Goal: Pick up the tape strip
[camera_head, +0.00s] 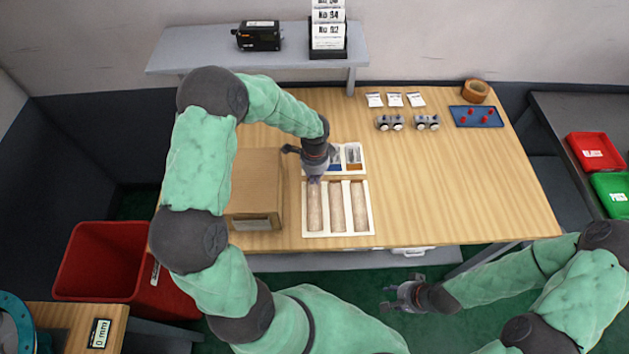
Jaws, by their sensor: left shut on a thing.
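My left gripper (314,178) reaches down over the back left of a cream tray (338,234) with three long tan rounded pieces or slots. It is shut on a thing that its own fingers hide. Its tips are at the far end of the leftmost tan piece (315,208). I cannot make out a separate tape strip; a brown tape roll (476,91) lies at the back right of the table. My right gripper (387,299) is open and empty, in front of the table and apart from it.
A small tray (362,157) with blue and orange compartments adjoins the gripper. A cardboard box (254,184) stands left of it. Grey fittings (390,122), white packets (395,100) and a blue tray (476,116) lie behind. The wooden table (455,190) is clear at right.

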